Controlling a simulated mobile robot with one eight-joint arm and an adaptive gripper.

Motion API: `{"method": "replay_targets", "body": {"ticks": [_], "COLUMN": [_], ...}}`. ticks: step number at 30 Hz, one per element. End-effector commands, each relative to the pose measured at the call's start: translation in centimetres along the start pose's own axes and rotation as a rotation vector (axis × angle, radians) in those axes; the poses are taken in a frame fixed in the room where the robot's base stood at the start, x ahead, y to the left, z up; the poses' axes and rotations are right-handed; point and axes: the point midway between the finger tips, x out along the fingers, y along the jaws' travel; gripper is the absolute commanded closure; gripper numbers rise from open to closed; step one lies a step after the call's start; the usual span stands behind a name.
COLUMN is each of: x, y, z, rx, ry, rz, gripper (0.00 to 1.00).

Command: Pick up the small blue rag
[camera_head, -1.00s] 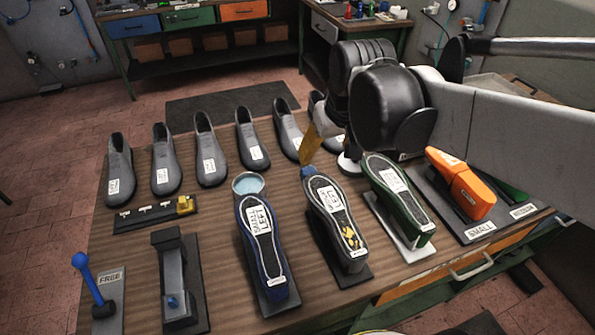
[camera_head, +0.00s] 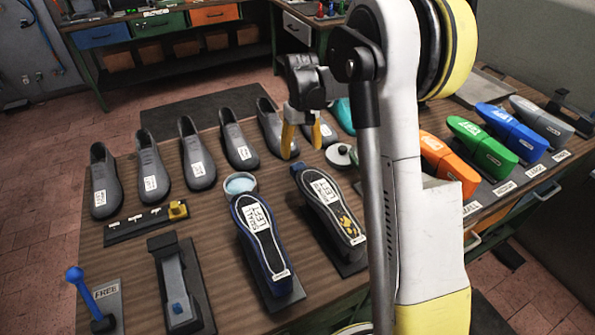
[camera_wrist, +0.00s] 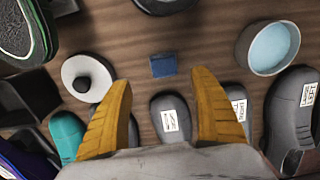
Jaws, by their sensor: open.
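The small blue rag (camera_wrist: 163,66) lies flat on the brown wooden table in the wrist view, just beyond the yellow fingertips and centred between them. In the head view the rag (camera_head: 297,168) is a small blue patch at the end of a dark shoe last labelled LEFT (camera_head: 328,205). My gripper (camera_head: 301,148) has its yellow fingers spread and pointing down, close behind the rag in that view. In the wrist view my gripper (camera_wrist: 161,80) is open with nothing held. The height above the rag is hard to judge.
A round cup with light blue contents (camera_wrist: 267,48) and a white lid with a black knob (camera_wrist: 87,78) flank the rag. Grey shoes (camera_head: 239,140) stand in a row behind. A blue last (camera_head: 262,240) stands nearer. Bare wood surrounds the rag.

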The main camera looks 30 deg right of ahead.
Motion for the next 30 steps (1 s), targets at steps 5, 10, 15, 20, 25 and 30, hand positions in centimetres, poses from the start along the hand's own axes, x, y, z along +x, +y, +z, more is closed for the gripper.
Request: {"method": "replay_targets", "body": {"ticks": [5, 10, 15, 20, 25, 30], "x": [2.3, 4.1, 6.8, 7.3, 7.2, 7.2], "y": [-0.1, -0.5, -0.8, -0.8, -0.8, -0.8], "z": [0.0, 0.1, 0.1, 0.2, 0.2, 0.2], "rx": [0.0, -0.001, -0.001, -0.001, 0.0, 0.0], "ry": [0.001, 0.001, 0.001, 0.001, 0.001, 0.001], "rz": [0.0, 0.0, 0.0, 0.0, 0.0, 0.0], "gripper": [0.28, 0.28, 0.28, 0.28, 0.45, 0.8]}}
